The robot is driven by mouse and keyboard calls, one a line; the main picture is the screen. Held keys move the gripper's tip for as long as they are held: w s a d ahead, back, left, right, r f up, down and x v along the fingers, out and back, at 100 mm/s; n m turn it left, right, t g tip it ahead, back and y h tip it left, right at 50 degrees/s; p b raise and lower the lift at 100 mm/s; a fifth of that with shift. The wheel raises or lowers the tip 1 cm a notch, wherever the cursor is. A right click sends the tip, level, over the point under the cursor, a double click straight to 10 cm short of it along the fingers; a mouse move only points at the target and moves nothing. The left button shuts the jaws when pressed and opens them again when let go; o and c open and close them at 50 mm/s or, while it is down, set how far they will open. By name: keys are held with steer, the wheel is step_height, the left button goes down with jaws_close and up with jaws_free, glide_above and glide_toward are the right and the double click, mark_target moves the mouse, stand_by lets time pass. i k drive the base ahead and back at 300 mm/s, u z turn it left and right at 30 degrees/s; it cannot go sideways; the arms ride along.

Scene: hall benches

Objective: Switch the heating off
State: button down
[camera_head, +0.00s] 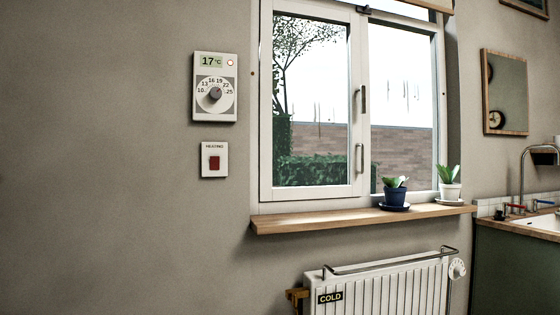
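A white switch plate (215,160) marked HEATING is on the wall left of the window. It has a red rocker (214,163); which way it is tipped is too small to tell. My gripper is not in view.
A wooden sill (340,219) juts out under the closed-looking window (312,100), with a blue pot (396,196) and a white pot (450,191) on it. A rail (390,261) fronts the radiator. A sink (540,224) is at right. The wall at left is bare.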

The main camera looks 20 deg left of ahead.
mark_target(215, 160)
steer(key=z, duration=0.15)
steer(key=i, duration=1.6)
steer(key=u, duration=1.05)
steer(key=i, duration=0.45)
steer(key=u, duration=0.5)
